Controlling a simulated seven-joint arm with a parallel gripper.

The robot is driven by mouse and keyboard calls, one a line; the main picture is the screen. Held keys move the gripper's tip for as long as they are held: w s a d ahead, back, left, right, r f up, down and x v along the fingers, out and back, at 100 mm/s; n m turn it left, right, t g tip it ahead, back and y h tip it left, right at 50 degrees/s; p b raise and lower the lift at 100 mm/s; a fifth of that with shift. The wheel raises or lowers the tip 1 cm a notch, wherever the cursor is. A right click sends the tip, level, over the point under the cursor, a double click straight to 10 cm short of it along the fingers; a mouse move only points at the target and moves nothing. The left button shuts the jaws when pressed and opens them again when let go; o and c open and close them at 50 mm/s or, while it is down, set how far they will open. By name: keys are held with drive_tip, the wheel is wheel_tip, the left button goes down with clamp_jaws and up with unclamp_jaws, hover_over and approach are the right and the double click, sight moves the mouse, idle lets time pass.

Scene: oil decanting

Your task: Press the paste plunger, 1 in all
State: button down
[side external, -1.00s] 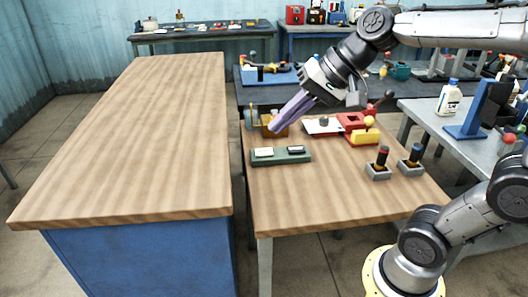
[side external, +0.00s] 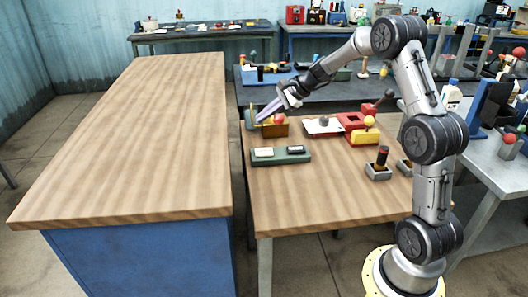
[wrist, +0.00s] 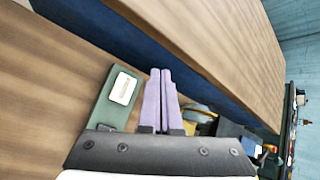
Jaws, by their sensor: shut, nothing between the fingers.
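My gripper (side external: 260,117) has its two lavender fingers shut together and empty. In the side view they slant down to the left, with the tips by a small brown box (side external: 277,131) that has a red ball and a yellow upright. I cannot tell whether they touch it. The fingers also show side by side in the wrist view (wrist: 160,73). I cannot tell for sure which fixture is the paste plunger. A white plate (side external: 313,131) with a dark knob lies right of the brown box. A red-and-yellow block (side external: 364,138) with a yellow ball stands further right.
A green switch panel (side external: 281,159) sits in front of the brown box; it also shows in the wrist view (wrist: 110,112). A grey-based stick (side external: 378,172) stands at the right, another partly behind my arm. The table's front is bare. A wooden counter (side external: 140,140) stands left.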

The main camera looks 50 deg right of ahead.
sight(268, 151)
drive_tip(key=shift+s+d+f, duration=0.3)
drive_tip(key=shift+d+f, duration=0.15)
drive_tip(key=shift+d, duration=0.15)
drive_tip(key=shift+f, duration=4.4)
drive_tip(key=shift+f, duration=0.15)
drive_tip(key=shift+f, duration=0.25)
drive_tip(key=shift+f, duration=0.45)
drive_tip(key=shift+r, duration=0.85)
